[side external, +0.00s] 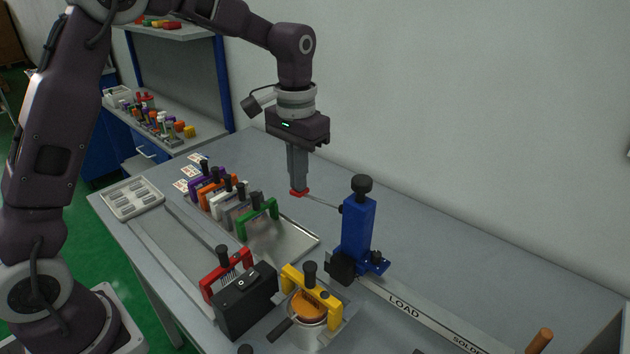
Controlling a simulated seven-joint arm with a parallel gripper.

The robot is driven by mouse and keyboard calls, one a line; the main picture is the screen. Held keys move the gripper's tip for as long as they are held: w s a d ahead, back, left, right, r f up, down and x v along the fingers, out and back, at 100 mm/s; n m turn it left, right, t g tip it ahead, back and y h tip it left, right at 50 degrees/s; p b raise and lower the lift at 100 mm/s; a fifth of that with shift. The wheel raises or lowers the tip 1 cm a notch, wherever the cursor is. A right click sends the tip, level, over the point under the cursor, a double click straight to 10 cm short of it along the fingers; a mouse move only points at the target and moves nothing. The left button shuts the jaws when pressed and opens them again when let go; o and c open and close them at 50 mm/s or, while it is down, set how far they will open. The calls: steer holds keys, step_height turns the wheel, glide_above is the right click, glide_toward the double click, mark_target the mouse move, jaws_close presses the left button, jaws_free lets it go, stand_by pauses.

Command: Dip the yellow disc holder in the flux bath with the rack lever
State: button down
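The yellow disc holder (328,294), a yellow bridge with a black knob, is at the front, over a round metal pot (307,338) that looks like the flux bath. A round orange surface (306,306) shows under its bridge; I cannot tell whether it is disc or bath. The blue rack post (357,235) stands behind it, upright, with a black block at its foot. The rack lever (322,201) is a thin rod running left from the post to a red end. My gripper (298,189) points down with its fingers together at that red end.
A red holder (228,272) and a black switch box (247,302) stand left of the pot. A rail marked LOAD (404,307) runs right. The table's back right is clear.

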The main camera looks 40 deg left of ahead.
step_height(320, 180, up, 8)
stand_by(0.8)
steer(key=shift+r, duration=0.1)
steer(key=s+r+t, duration=0.2)
steer(key=s+r, duration=0.3)
steer(key=s, duration=0.4)
steer(key=s+f+t, duration=0.1)
steer(key=s+f, duration=0.1)
steer(key=s, duration=0.7)
steer(key=s+f+t, duration=0.2)
steer(key=s, duration=0.7)
steer(key=shift+f+t, duration=0.3)
steer(key=shift+f, duration=0.1)
